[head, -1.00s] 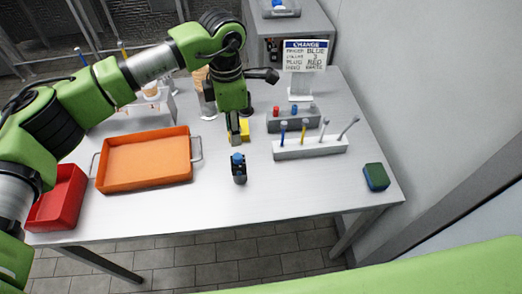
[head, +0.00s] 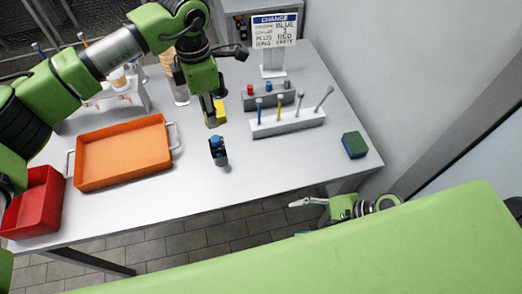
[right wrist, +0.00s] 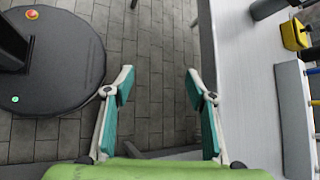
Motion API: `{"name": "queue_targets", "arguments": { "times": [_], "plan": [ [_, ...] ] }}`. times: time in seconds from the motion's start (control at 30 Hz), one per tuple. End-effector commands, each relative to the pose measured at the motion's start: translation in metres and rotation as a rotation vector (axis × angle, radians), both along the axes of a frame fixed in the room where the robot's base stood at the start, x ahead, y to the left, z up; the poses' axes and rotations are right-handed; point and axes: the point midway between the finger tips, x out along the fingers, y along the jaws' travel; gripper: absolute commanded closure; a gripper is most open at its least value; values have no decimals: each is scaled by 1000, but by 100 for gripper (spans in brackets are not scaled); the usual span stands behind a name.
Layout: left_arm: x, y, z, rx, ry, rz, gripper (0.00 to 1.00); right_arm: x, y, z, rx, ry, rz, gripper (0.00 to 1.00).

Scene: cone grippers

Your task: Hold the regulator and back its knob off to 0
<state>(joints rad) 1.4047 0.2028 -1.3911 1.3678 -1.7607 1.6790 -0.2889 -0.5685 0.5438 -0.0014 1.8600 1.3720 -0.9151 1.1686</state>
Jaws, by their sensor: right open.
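The likely regulator is a small dark upright body with a blue knob (head: 218,150), standing on the grey table (head: 255,180) near its front middle. My left gripper (head: 211,122) points down behind it, beside a yellow block (head: 221,112). The gap between its fingers is not clear, and whether it touches the block cannot be told. My right gripper (head: 305,203) is low, off the table's front edge and apart from the regulator. In the right wrist view it is open and empty (right wrist: 158,82), with floor between its fingers.
An orange tray (head: 124,120) and a red bin (head: 34,204) stand at left. A white rack (head: 288,124) holds several tools, with a grey plug block (head: 268,99) behind it. A sign (head: 274,31) stands at the back. A green-blue sponge (head: 354,145) lies at right.

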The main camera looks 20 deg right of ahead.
Motion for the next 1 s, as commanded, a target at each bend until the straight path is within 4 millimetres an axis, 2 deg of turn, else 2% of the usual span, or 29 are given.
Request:
{"name": "queue_targets", "arguments": {
  "times": [0.03, 0.1, 0.17, 0.23, 0.4, 0.53, 0.63, 0.83, 1.0],
  "plan": [
    [0, 0, 0, 0, 0, 0, 72, 7, 14, 27, 74, 20, -8, 49],
    [0, 0, 0, 0, 0, 0, 72, 22, 34, 62, 189, 71, -42, 49],
    [0, 0, 0, 0, 0, 0, 72, 45, 45, 80, 270, 116, -87, 49],
    [0, 0, 0, 0, 0, 0, 72, 72, 52, 89, 328, 155, -140, 49],
    [0, 0, 0, 0, 0, 0, 72, 128, 64, 102, 420, 222, -241, 49],
    [0, 0, 0, 0, 0, 0, 72, 158, 70, 110, 466, 256, -289, 49],
    [0, 0, 0, 0, 0, 0, 72, 171, 73, 114, 486, 274, -311, 49],
    [0, 0, 0, 0, 0, 0, 72, 183, 82, 113, 501, 286, -324, 49],
    [0, 0, 0, 0, 0, 0, 72, 194, 104, 104, 503, 285, -323, 49]
  ]
}}
